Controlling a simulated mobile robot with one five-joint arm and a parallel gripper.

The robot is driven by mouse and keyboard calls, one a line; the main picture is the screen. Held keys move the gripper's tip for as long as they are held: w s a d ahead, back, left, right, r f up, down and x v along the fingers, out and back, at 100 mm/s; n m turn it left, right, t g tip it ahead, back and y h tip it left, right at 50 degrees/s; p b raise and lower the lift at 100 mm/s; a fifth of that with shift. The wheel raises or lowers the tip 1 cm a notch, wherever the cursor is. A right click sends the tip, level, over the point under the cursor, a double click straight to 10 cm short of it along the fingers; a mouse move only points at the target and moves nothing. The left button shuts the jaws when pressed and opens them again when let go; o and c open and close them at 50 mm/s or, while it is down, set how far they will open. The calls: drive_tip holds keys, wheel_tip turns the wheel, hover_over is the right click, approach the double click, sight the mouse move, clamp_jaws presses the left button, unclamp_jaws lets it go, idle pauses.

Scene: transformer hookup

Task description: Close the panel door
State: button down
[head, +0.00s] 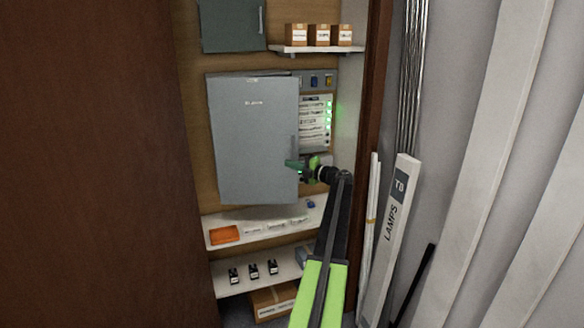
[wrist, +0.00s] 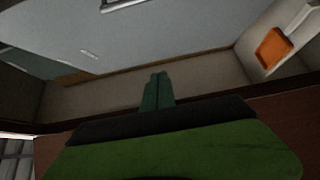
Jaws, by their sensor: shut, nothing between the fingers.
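The grey panel door (head: 252,150) stands partly open in the head view, its free edge on the right. A row of labels and green lights (head: 316,124) shows past that edge. The door handle (head: 293,149) is near the free edge. My gripper (head: 291,164) is shut and empty, its tips by that edge just below the handle; I cannot tell if they touch the door. In the wrist view, the shut green fingers (wrist: 158,90) point toward the grey door face (wrist: 180,35), and a handle (wrist: 122,4) shows at the top edge.
A shelf with an orange tray (head: 224,235) is below the door, with a lower shelf of small black parts (head: 254,271). Small boxes (head: 319,35) sit on an upper right shelf. A brown panel (head: 95,160) fills the left; a LAMPS box (head: 390,235) leans at right.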

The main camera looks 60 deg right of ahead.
drive_tip(key=shift+a, duration=0.1)
idle(0.4)
drive_tip(key=s+a, duration=0.2)
drive_tip(key=s, duration=1.5)
drive_tip(key=shift+a, duration=0.3)
drive_tip(key=shift+s, duration=0.15)
